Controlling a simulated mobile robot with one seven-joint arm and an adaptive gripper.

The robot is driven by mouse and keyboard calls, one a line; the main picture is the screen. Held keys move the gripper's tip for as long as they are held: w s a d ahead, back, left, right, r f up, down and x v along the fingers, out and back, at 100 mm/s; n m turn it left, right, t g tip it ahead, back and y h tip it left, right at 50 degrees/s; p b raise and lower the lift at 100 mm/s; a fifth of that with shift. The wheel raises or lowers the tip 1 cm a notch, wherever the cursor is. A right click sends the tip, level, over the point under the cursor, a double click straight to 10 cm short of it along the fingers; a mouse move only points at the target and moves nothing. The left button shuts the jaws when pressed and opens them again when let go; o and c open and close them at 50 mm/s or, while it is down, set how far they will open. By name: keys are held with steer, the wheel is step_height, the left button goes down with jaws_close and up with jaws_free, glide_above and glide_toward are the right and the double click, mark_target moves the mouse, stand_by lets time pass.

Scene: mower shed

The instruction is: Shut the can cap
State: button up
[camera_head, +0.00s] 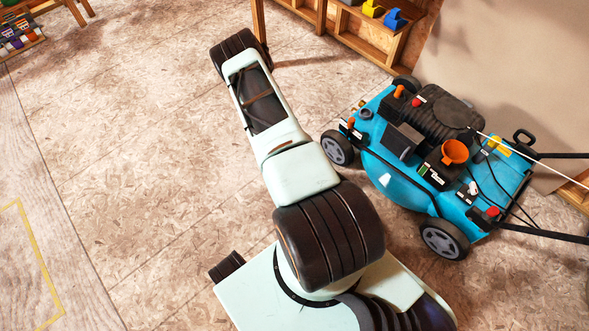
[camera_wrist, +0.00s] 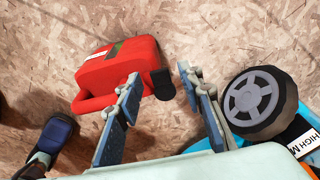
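A red fuel can (camera_wrist: 118,68) rests on the floor in the wrist view, with a label on its top and a handle at its lower left. Its black cap (camera_wrist: 162,84) is at the can's right end; I cannot tell whether the cap is closed. My gripper (camera_wrist: 158,76) is open, with one finger on each side of the cap in the picture. The left finger overlaps the can's edge in view; contact cannot be told. The right finger is apart from the can. In the head view, neither the can nor my gripper's fingers can be made out.
A blue lawn mower (camera_head: 400,185) with an orange funnel (camera_head: 454,152) stands right of my arm. Its wheel (camera_wrist: 254,102) is close to my right finger in the wrist view. A wooden shelf (camera_head: 345,40) stands at the back. The floor at left (camera_head: 120,150) is clear.

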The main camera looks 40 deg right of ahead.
step_height(320, 180, up, 12)
steer(key=a, duration=0.1)
steer(key=shift+w, duration=0.45)
steer(key=shift+w, duration=0.1)
stand_by(0.4)
